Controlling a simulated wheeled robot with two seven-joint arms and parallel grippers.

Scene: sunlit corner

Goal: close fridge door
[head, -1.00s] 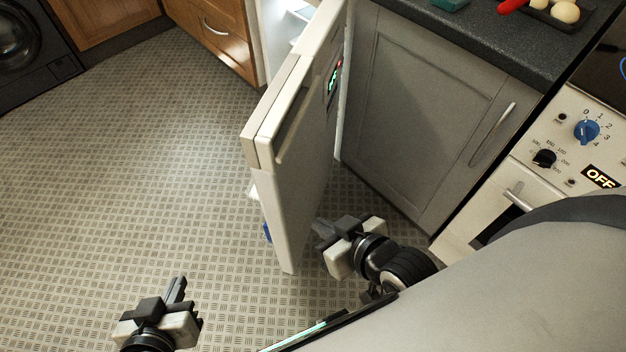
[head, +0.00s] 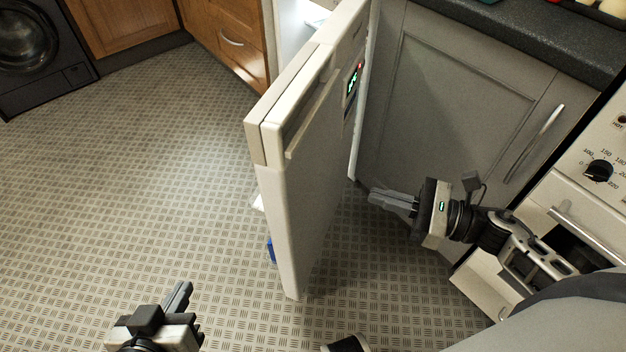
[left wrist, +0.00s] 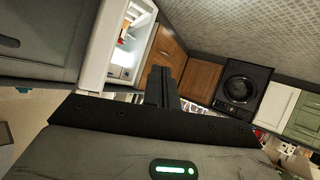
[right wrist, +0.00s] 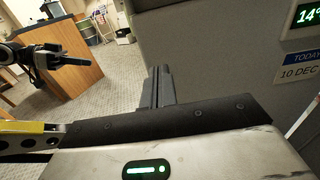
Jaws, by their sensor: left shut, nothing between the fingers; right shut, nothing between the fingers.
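The fridge door (head: 305,180) stands wide open in the head view, seen nearly edge-on, with its display side facing right. The lit fridge interior (head: 292,35) shows behind it; it also shows in the left wrist view (left wrist: 127,45). My right gripper (head: 376,197) is shut and empty, to the right of the door on its outer side, with floor visible between them. In the right wrist view the door's grey outer face (right wrist: 225,60) is close beyond the fingers (right wrist: 158,78). My left gripper (head: 183,292) is shut and empty over the floor, left of the door.
A grey cabinet (head: 450,100) with a handle and the cooker (head: 590,185) stand to the right, close to my right arm. Wooden drawers (head: 225,40) and a dark washing machine (head: 35,50) are at the back left. The patterned floor (head: 150,170) is clear on the left.

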